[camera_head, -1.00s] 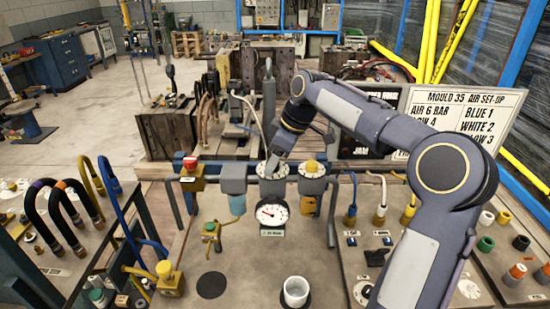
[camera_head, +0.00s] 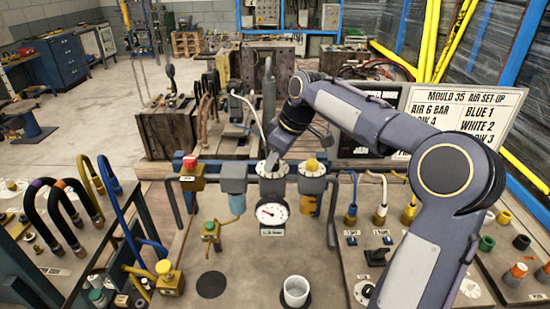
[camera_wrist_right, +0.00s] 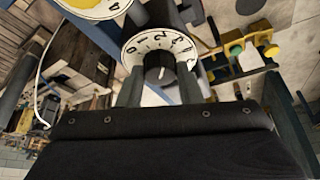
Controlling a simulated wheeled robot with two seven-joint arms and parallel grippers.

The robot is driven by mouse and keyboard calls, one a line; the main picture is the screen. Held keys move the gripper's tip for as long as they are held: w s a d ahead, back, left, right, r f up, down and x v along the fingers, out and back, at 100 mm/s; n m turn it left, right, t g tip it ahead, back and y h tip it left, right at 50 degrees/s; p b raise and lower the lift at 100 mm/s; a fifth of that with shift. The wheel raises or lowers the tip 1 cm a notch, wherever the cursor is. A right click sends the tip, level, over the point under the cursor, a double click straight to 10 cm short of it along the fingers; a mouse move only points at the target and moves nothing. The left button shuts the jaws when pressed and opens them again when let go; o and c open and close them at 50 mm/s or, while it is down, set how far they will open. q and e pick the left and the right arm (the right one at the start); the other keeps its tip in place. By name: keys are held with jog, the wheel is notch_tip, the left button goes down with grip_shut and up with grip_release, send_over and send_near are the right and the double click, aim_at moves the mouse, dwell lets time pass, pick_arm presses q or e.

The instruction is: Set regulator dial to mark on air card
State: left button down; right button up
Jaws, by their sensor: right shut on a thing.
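The regulator dial (camera_head: 265,170), a pale marked disc, sits on top of the grey regulator in the middle of the bench. My right gripper (camera_head: 271,164) reaches down onto it from the right. In the right wrist view the white dial face (camera_wrist_right: 135,50) has black marks and numerals around a dark knob (camera_wrist_right: 159,72); my right fingers are shut on the knob. The round pressure gauge (camera_head: 271,213) is below, its needle pointing left. My left gripper is out of view.
A yellow-topped dial (camera_head: 312,168) is close on the right of the regulator, and a red-topped yellow valve (camera_head: 189,174) stands on the left. A white cup (camera_head: 296,291) is at the front. Hoses and fittings line both sides of the bench.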

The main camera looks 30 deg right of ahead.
jog(key=m+h, duration=0.1)
jog(key=m, duration=0.1)
jog(key=m+t+h, duration=0.1)
jog(key=m, duration=0.2)
jog(key=shift+a, duration=0.2)
jog(key=m+h, duration=0.1)
jog(key=m, duration=0.2)
jog(key=m+h, duration=0.1)
jog(key=m, duration=0.2)
jog(key=shift+a+m, duration=0.15)
jog(key=shift+m, duration=0.15)
jog(key=m+g+h, duration=0.1)
jog(key=m, duration=0.1)
jog(key=m+h, duration=0.1)
jog(key=m, duration=0.2)
jog(key=shift+w+a+g+p, duration=0.1)
jog(key=shift+g+p, duration=0.3)
jog(key=m, duration=0.2)
jog(key=m+g+h+p, duration=0.1)
jog(key=m, duration=0.2)
jog(key=shift+w+g, duration=0.1)
jog(key=shift+g, duration=0.2)
jog(key=shift+m, duration=0.3)
jog(key=o, duration=1)
